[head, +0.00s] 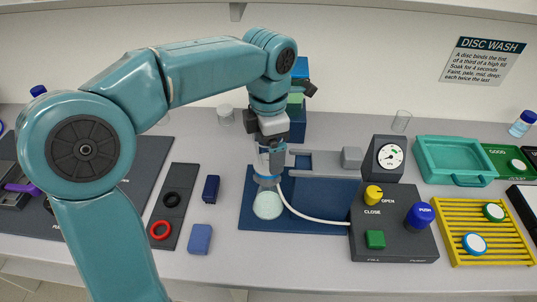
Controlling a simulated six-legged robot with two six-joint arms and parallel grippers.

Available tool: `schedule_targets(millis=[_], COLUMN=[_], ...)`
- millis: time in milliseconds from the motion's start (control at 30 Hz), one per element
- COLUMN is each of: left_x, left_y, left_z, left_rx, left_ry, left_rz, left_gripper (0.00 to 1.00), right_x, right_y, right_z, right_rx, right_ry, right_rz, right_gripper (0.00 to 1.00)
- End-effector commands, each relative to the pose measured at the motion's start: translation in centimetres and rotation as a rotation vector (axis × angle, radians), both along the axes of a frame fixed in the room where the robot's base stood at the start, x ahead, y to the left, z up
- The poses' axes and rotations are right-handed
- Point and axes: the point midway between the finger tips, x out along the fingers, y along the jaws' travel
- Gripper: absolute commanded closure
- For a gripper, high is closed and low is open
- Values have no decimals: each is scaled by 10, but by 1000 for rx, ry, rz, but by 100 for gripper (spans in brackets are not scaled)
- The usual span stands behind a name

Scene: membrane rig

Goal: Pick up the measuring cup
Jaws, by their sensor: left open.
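My left arm comes in from the left and reaches over the bench. Its left gripper (270,150) points down, open, at the top of a clear cylinder (263,166) on the blue mat (252,219). I cannot tell whether the jaws touch it. I see two clear, cup-like vessels: one (401,121) upright at the back behind the gauge, and one (225,115) at the back left of the gripper. I cannot tell which of these is the measuring cup; no markings are readable. My right gripper is not in view.
A pale green disc (267,205) lies on the mat below the gripper. A white tube runs to the dark control box (392,246). A gauge (390,156), teal tray (455,170) and yellow rack (508,252) stand at right. Blue blocks (200,239) lie at left.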

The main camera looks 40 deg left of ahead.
Motion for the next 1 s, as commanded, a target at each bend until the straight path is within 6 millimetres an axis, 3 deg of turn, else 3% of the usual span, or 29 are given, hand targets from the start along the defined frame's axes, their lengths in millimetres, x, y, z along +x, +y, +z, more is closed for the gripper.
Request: schedule_targets(millis=[33, 200, 500, 667, 833, 1000], left_x=[0, 0, 0, 0, 1, 1], left_y=[0, 0, 0, 0, 0, -1], left_z=[0, 1, 1, 11, 45, 98], left_rx=[0, 1, 0, 0, 0, 0], left_ry=[-1, -1, 1, -1, -5, -7], left_rz=[0, 0, -1, -1, -1, -1], left_gripper=[7, 63, 64, 64, 64, 64], right_x=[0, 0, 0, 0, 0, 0], right_y=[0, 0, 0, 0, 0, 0], right_z=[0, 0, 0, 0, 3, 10], right_rx=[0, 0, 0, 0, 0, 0], right_ry=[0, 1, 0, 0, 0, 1], right_rz=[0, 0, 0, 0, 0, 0], right_gripper=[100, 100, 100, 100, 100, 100])
